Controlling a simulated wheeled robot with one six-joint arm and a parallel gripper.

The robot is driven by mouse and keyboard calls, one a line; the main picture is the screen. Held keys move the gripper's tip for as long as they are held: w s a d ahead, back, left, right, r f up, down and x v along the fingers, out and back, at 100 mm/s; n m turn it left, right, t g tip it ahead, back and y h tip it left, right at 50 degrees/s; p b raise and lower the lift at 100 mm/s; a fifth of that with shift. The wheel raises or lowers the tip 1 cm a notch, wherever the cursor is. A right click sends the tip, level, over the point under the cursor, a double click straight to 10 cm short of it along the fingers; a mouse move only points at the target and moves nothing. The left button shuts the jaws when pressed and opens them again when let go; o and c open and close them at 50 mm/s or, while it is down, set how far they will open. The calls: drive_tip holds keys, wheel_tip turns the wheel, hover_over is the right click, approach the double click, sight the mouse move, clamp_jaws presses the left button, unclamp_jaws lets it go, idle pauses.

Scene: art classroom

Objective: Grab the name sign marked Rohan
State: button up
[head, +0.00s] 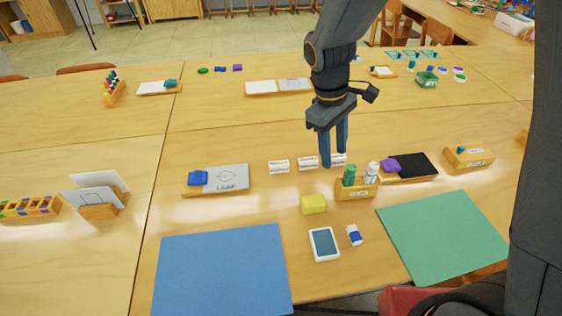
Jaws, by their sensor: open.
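Three small white name signs stand in a row in the middle of the table: a left one (279,167), a middle one (308,164) and a right one (340,158). Their lettering is too small to read, so I cannot tell which says Rohan. My gripper (333,160) points down with its two fingers apart and empty. Its fingers overlap the right sign in the picture and hide part of it. The middle sign is just to the left of the fingers. I cannot tell how high the fingertips are above the table.
A wooden holder with a green and a white bottle (356,192) stands just in front of the right sign. A yellow block (313,204) is nearby. A LEAF board (227,178) lies left, a black board (413,166) right. Bare table lies behind the signs.

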drive_tip(key=w+a+f+n+h+p, duration=0.1)
drive_tip(key=w+a+f+n+p, duration=0.15)
drive_tip(key=a+n, duration=0.4)
drive_tip(key=n+t+h+p, duration=0.1)
drive_tip(key=n+t, duration=0.1)
drive_tip(key=n, duration=0.2)
approach(277, 163)
wheel_tip(277, 163, down, 2)
drive_tip(key=shift+d+f+p, duration=0.1)
drive_tip(key=shift+f+p, duration=0.2)
drive_tip(key=shift+f, duration=0.05)
drive_tip(key=shift+d+p+x, duration=0.15)
drive_tip(key=shift+p+x, duration=0.55)
drive_tip(key=shift+x, duration=1)
drive_tip(key=shift+d+p+x, duration=0.2)
drive_tip(key=shift+p+x, duration=0.5)
drive_tip(key=shift+x, duration=1.05)
drive_tip(key=shift+w+r, duration=0.1)
clamp_jaws()
